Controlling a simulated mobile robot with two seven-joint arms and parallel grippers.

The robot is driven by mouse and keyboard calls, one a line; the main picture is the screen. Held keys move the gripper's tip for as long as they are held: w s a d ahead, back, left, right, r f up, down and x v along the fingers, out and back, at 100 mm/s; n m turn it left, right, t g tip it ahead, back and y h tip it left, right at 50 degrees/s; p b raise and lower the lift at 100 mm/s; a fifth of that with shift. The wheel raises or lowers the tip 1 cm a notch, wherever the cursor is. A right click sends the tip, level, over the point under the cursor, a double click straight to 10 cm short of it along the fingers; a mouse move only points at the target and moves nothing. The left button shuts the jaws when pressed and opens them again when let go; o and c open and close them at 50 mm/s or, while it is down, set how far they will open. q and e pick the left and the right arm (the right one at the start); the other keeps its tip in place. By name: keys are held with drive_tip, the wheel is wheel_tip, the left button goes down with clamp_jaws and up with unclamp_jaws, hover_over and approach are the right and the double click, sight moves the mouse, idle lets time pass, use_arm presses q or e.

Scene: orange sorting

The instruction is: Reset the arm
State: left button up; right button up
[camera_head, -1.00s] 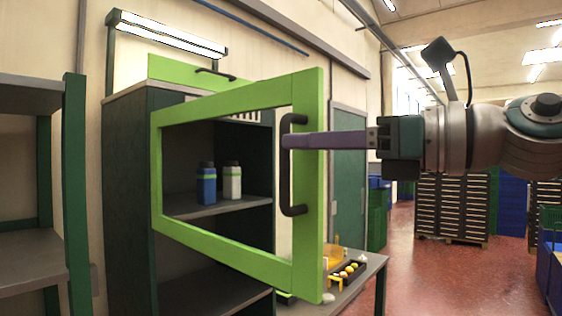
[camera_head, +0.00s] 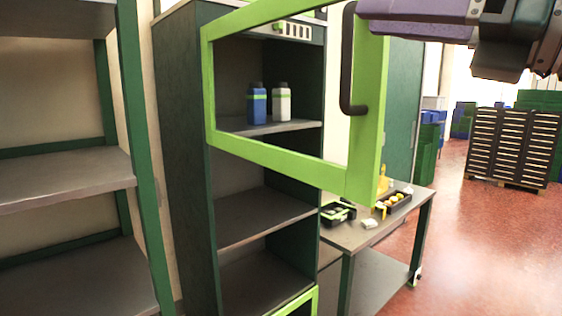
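My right gripper (camera_head: 415,22) is at the top right of the head view, with its purple fingers beside the black handle (camera_head: 347,70) of the green-framed cabinet door (camera_head: 368,125). Only one side of the fingers shows, so I cannot tell whether they are open or shut, or whether they touch the handle. The door stands open. Behind its frame, a blue bottle (camera_head: 257,105) and a white bottle (camera_head: 282,103) stand upright on a cabinet shelf (camera_head: 300,126). My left gripper is not in view.
Empty grey shelving (camera_head: 65,180) stands at the left. A low table (camera_head: 350,238) with small items stands right of the cabinet. Stacked dark crates (camera_head: 512,147) stand farther back at the right. The red floor (camera_head: 480,260) at the right is clear.

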drive_tip(key=s+d+f+m+t+h, duration=0.15)
drive_tip(key=d+f+m+h, duration=0.25)
drive_tip(key=f+m+h, duration=0.85)
drive_tip(key=s+d+f+m+h, duration=0.35)
drive_tip(key=f+m, duration=0.25)
drive_tip(key=m, duration=1.3)
drive_tip(key=s+f+m+g, duration=0.55)
drive_tip(key=s+f, duration=0.25)
drive_tip(key=f, duration=0.2)
drive_tip(key=s+a+f+m+g+y, duration=0.1)
drive_tip(key=s+f+m+g, duration=0.15)
drive_tip(key=s, duration=0.45)
drive_tip(key=s+f+m+g+y, duration=0.1)
drive_tip(key=s+f+g, duration=0.3)
drive_tip(key=s, duration=0.3)
wheel_tip(320, 180, up, 12)
drive_tip(key=p, duration=1.2)
drive_tip(key=shift+r, duration=0.2)
